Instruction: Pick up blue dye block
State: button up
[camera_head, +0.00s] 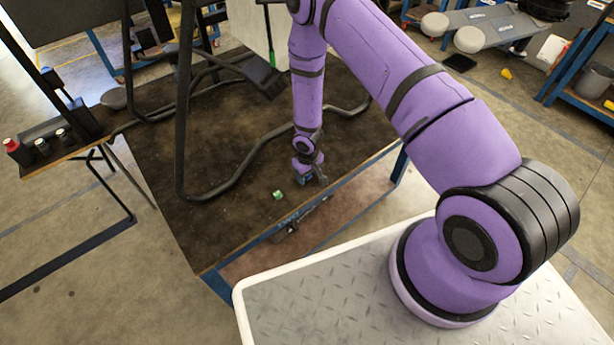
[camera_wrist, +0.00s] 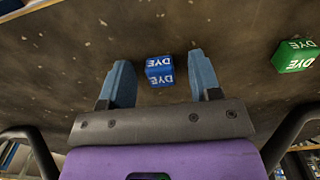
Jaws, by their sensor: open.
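The blue dye block (camera_wrist: 159,70) shows in the wrist view on the dark tabletop, with "DYE" in white on its faces. It lies ahead of and between the two fingertips. My gripper (camera_wrist: 162,72) is open, with one blue finger on each side of the block and a gap on both sides. In the head view my gripper (camera_head: 310,176) is low over the table near its front edge, and the blue block cannot be made out apart from it there.
A green dye block (camera_wrist: 296,56) lies to the right in the wrist view; it also shows in the head view (camera_head: 278,195). A black tubular frame (camera_head: 183,130) stands on the table (camera_head: 165,170) to the left. The tabletop between the frame and the green block is clear.

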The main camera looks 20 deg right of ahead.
jog(key=shift+c, duration=0.2)
jog(key=c, duration=1)
jog(key=shift+o, duration=0.2)
jog(key=shift+r, duration=0.1)
jog(key=shift+r, duration=0.85)
jog(key=shift+s+r, duration=0.2)
jog(key=shift+r, duration=0.7)
jog(key=s+a, duration=0.2)
jog(key=s, duration=0.5)
jog(key=s+a+r, duration=0.1)
jog(key=s+a, duration=0.1)
jog(key=s, duration=0.6)
jog(key=shift+a+r, duration=0.15)
jog(key=shift+a, duration=0.25)
